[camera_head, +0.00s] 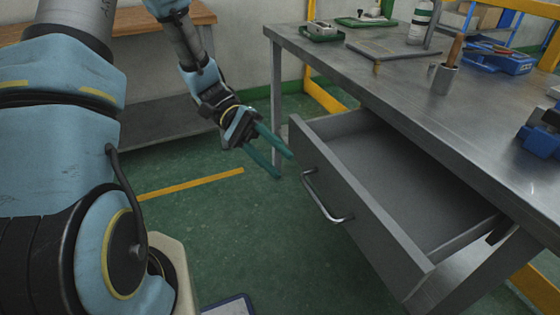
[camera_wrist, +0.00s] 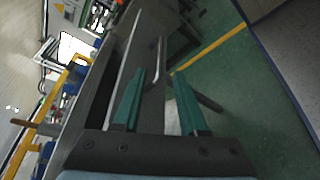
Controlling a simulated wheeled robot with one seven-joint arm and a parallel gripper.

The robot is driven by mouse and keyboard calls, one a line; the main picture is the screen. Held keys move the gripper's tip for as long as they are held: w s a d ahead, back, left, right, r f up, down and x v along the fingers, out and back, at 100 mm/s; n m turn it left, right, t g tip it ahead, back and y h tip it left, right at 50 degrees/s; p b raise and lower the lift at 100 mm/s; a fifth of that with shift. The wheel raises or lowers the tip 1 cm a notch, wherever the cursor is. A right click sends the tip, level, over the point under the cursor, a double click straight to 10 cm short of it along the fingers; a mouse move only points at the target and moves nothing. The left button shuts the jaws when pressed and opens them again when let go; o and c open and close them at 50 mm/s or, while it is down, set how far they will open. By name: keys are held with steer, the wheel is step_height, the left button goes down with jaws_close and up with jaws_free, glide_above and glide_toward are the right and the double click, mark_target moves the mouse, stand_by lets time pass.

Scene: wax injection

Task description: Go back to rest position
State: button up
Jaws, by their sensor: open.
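My gripper (camera_head: 277,157) hangs over the green floor, just left of the open drawer's front. Its two teal fingers are apart with nothing between them, and they also show in the wrist view (camera_wrist: 160,98). The grey drawer (camera_head: 370,221) is pulled out from under the metal table and looks empty in the part I see. Its metal handle (camera_head: 322,200) is clear of my fingers in the head view. In the wrist view the handle (camera_wrist: 153,62) shows beyond the left finger.
The metal table (camera_head: 405,72) at the right carries a cup with a wooden-handled tool (camera_head: 444,78), a bottle (camera_head: 420,22), a blue toolbox (camera_head: 497,60) and trays. A wooden-topped bench (camera_head: 140,20) stands at the back left.

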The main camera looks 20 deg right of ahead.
steer(key=w+a+r+n+t+y, duration=0.1)
steer(key=w+a+n+t+y, duration=0.1)
steer(key=w+a+t, duration=0.45)
steer(key=w+a+n+t+y, duration=0.15)
steer(key=a+t, duration=0.25)
steer(key=a, duration=0.5)
steer(key=w+a+r+n+t+y, duration=0.1)
steer(key=w+a+n+t+y, duration=0.15)
steer(key=a+t, duration=0.35)
step_height(320, 180, up, 14)
steer(key=a+h+p, duration=0.1)
steer(key=a+p, duration=0.1)
steer(key=p, duration=1.1)
steer(key=shift+w+f+p, duration=0.15)
steer(key=shift+w+p, duration=0.15)
steer(key=shift+w, duration=0.15)
steer(key=shift+o, duration=0.4)
steer(key=shift+g, duration=0.25)
